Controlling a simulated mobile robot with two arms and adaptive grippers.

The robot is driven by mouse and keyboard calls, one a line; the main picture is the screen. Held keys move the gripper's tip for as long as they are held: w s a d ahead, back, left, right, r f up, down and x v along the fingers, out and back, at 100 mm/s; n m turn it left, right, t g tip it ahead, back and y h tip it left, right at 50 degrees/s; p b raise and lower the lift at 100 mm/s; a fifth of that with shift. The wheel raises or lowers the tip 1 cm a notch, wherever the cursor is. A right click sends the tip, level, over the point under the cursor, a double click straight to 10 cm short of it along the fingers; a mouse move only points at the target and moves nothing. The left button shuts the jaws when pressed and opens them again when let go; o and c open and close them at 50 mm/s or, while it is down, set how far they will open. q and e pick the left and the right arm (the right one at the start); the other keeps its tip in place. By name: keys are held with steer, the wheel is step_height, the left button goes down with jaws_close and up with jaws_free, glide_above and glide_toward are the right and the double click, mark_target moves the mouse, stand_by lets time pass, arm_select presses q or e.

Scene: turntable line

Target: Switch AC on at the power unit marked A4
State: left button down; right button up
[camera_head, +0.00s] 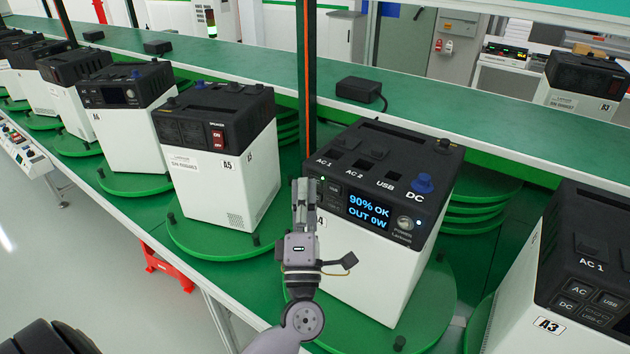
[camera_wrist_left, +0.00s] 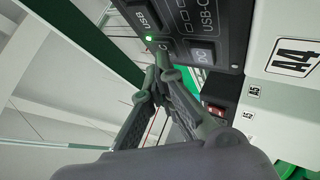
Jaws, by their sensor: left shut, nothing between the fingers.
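The power unit A4 (camera_head: 365,245) is a white box with a black top, standing on a green turntable. Its display reads "90% OK OUT 0W". The A4 label (camera_wrist_left: 292,56) shows in the left wrist view. My left gripper (camera_head: 304,184) is shut and empty at the left part of A4's front panel. In the left wrist view its fingertips (camera_wrist_left: 163,62) are at the button left of the DC button (camera_wrist_left: 203,55), covering most of it; contact cannot be told. Only a "C" of its marking shows. A green light (camera_wrist_left: 148,39) glows just above the fingertips. My right gripper is not in view.
Unit A5 (camera_head: 215,165) stands to the left and unit A3 (camera_head: 590,270) to the right, each a similar box. A dark post (camera_head: 308,80) rises behind A4. A black adapter (camera_head: 358,90) lies on the green shelf behind.

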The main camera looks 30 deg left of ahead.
arm_select(q)
steer(key=shift+s, duration=0.8)
steer(key=shift+s+a, duration=0.15)
steer(key=shift+s, duration=1.1)
steer(key=shift+s+a, duration=0.1)
steer(key=shift+s, duration=1.1)
